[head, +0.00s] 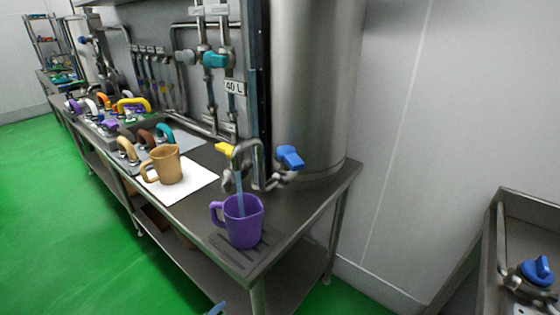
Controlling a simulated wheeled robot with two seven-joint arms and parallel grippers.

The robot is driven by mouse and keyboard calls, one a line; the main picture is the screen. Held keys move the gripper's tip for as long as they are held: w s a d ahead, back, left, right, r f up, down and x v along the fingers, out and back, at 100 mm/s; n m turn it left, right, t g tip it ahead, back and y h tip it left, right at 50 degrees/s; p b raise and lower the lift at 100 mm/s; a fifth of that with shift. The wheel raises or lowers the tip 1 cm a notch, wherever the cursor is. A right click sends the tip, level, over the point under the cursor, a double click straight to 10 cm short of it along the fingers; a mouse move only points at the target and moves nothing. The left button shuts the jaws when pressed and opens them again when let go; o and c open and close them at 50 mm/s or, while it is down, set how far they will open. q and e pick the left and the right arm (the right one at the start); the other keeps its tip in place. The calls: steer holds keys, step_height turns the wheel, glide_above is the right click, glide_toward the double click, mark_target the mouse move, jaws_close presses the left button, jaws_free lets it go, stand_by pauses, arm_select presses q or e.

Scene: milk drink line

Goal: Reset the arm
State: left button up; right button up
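No arm or gripper of mine can be made out in the head view. A purple mug (242,222) stands upright on the slotted drain at the near end of the steel counter (203,212). It is under the curved spout (246,148), and a bluish stream or tube runs from the spout into it. A tan mug (167,166) stands upright on a white sheet (203,178) farther back on the counter. Nothing of mine touches either mug.
A blue valve handle (290,157) and a yellow handle (224,149) flank the spout, before a large steel tank (318,85). Several coloured handles line the counter farther back. Green floor (55,220) is open at left. A small blue piece (217,309) at the bottom edge is unclear.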

arm_select(q)
steer(key=s+a+f+n+g, duration=0.2)
steer(key=s+f+n+g, duration=0.1)
steer(key=s, duration=0.4)
steer(key=s+a+f+n+g, duration=0.2)
steer(key=s+f+n+g, duration=0.1)
steer(key=s, duration=0.5)
step_height(320, 180, down, 15)
steer(key=s+a+f+g, duration=0.2)
steer(key=s+f, duration=0.9)
steer(key=s, duration=0.2)
steer(key=shift+s+a+f, duration=0.2)
steer(key=shift+s+f, duration=0.05)
steer(key=shift+f, duration=0.1)
stand_by(4.2)
